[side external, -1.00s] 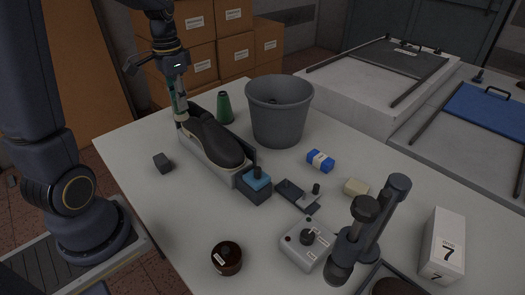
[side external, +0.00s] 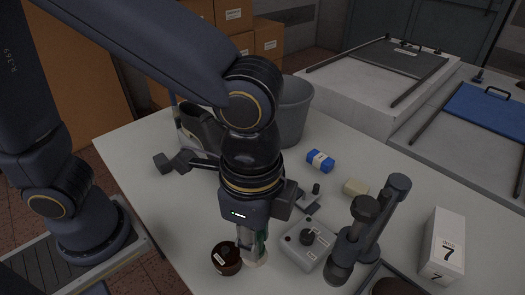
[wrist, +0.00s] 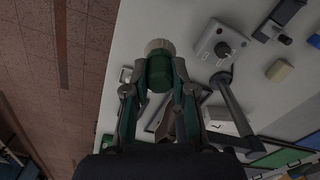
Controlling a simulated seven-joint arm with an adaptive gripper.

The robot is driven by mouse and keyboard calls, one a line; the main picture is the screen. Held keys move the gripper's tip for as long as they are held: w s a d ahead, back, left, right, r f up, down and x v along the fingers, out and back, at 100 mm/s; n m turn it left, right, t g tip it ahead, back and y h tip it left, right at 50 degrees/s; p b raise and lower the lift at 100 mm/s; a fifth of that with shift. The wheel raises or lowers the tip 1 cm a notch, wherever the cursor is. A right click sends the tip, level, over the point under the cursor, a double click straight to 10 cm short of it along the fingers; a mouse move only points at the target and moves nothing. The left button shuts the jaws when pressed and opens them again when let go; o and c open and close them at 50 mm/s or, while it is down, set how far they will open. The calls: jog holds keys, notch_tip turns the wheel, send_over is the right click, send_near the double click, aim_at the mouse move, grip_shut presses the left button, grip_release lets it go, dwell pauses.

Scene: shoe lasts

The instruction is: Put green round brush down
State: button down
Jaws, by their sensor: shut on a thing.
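The green round brush (wrist: 160,72) is held between the fingers of my gripper (wrist: 158,90), its pale bristle end (wrist: 158,45) showing beyond the fingertips in the wrist view. In the side view my gripper (side external: 250,245) points down at the front of the table, just right of a brown round jar (side external: 227,258). A strip of the green brush (side external: 263,240) shows beside the fingers, with its pale end (side external: 257,260) low, at or just above the tabletop. I cannot tell whether it touches.
A grey control box (side external: 308,244) with a black knob stands close on the right, then a dark upright stand (side external: 355,250). A grey bin (side external: 293,110) and the shoe (side external: 200,128) are behind, partly hidden by my arm. The front-left table is clear.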

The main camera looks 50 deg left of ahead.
jog(key=shift+m, duration=0.3)
jog(key=f, duration=0.6)
jog(key=s+f, duration=0.1)
jog(key=f, duration=0.4)
jog(key=d+f, duration=0.1)
jog(key=f, duration=0.5)
jog(key=shift+s+f, duration=0.3)
jog(key=shift+f, duration=0.05)
jog(key=shift+f, duration=0.1)
jog(key=c, duration=1)
grip_release()
jog(key=shift+o, duration=0.2)
